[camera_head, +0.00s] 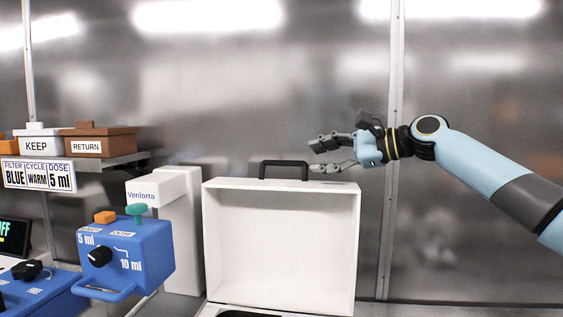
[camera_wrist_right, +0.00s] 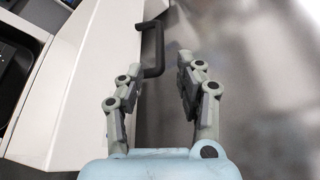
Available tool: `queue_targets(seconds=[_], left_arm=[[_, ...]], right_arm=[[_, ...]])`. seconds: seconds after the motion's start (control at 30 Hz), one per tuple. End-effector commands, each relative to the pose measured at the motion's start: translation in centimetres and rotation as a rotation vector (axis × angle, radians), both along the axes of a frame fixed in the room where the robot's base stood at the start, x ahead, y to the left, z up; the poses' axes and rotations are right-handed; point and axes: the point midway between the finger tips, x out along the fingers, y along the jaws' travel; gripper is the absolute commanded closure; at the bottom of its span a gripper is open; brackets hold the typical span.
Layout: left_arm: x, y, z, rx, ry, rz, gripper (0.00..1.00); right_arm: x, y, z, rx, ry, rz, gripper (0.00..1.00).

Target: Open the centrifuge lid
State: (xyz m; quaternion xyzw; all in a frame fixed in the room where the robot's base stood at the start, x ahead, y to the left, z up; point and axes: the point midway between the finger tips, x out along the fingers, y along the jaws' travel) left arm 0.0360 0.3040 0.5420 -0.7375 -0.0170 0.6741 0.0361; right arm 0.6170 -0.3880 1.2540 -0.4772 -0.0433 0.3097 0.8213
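The centrifuge lid (camera_head: 282,245) is a white, hollow box shape that stands upright in the head view, its open inner side facing me. A black handle (camera_head: 284,163) sticks up from its top edge; it also shows in the right wrist view (camera_wrist_right: 152,45). My right gripper (camera_head: 320,157) is open, just right of the handle, its fingers pointing left. In the right wrist view the handle's near end lies between the fingertips in the picture; I cannot tell whether they touch. No object is held. My left gripper is out of view.
A blue dosing device (camera_head: 128,258) with a black knob and a white Venlorra unit (camera_head: 178,225) stand left of the lid. A shelf (camera_head: 110,161) at the back left carries KEEP (camera_head: 38,142) and RETURN (camera_head: 100,142) boxes. Free space lies right of the lid, before the metal wall.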

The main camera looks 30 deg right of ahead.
Motion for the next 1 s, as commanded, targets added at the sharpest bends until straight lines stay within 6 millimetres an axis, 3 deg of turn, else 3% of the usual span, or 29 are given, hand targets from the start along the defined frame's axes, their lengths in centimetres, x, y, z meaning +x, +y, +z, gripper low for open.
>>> queue_targets(seconds=[0.53,0.7,1.0], left_arm=[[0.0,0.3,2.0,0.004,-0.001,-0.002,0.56],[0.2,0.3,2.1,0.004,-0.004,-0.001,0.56],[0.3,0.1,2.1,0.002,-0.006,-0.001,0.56]], right_arm=[[7.4,5.1,-1.8,0.005,0.000,0.000,0.64],[8.4,5.8,-2.2,0.003,0.000,0.001,0.64],[8.5,5.9,-2.4,0.000,0.000,0.001,0.66]])
